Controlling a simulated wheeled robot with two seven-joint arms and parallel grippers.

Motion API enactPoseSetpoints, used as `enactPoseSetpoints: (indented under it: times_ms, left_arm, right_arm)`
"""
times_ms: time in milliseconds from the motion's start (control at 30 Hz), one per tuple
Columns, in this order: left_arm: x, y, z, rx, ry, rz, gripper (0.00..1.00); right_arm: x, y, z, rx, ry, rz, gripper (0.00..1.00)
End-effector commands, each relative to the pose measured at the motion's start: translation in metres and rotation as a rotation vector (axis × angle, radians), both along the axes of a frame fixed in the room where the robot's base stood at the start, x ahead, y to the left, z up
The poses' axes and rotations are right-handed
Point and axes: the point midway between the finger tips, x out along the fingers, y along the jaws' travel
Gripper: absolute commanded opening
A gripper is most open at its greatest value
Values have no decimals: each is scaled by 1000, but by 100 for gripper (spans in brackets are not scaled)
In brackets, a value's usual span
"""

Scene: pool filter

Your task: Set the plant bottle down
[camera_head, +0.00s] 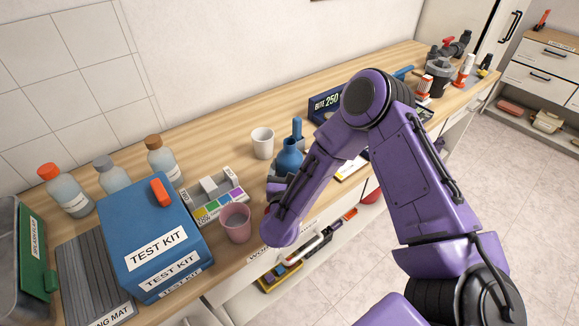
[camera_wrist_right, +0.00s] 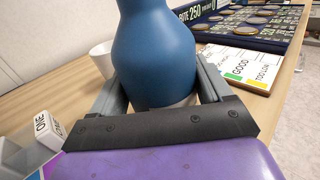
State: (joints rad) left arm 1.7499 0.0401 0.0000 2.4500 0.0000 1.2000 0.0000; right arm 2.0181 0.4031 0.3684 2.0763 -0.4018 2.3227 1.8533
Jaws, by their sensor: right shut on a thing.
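The plant bottle is a blue, narrow-necked bottle (camera_head: 290,157) near the counter's front edge, right of the white cup. My right arm reaches over from the right, and its gripper (camera_head: 279,184) is at the bottle's lower part, partly hidden by my forearm. In the right wrist view the blue bottle (camera_wrist_right: 157,52) stands upright between the two grey fingers of my right gripper (camera_wrist_right: 160,88), which is shut on it. Its base is mostly hidden, so I cannot tell whether it touches the counter. My left gripper is out of view.
A white cup (camera_head: 262,142), a pink cup (camera_head: 235,222) and a grey organiser (camera_head: 214,193) stand left of the bottle. A blue test kit box (camera_head: 152,236) is further left. A dark "250" case (camera_head: 325,104) and a test card (camera_wrist_right: 245,68) lie right of it.

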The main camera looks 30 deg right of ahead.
Motion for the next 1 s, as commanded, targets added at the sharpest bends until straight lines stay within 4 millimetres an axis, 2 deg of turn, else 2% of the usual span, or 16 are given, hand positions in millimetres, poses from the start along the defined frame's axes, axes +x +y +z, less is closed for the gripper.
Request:
enactPoseSetpoints:
  times_ms: [367,400,433,467,733,867,1000]
  left_arm:
    - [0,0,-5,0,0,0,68]
    - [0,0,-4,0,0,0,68]
    - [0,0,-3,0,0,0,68]
    - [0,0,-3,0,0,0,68]
    - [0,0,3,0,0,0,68]
    - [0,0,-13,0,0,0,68]
    - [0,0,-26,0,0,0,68]
  right_arm:
    - [0,0,-6,1,-2,-1,39]
    - [0,0,-5,1,-2,-1,88]
    - [0,0,-5,1,-2,-1,98]
    - [0,0,-5,1,-2,-1,100]
    - [-1,1,2,1,-2,0,100]
    - [-20,19,-6,0,0,5,100]
    - [-49,43,-6,-3,0,7,100]
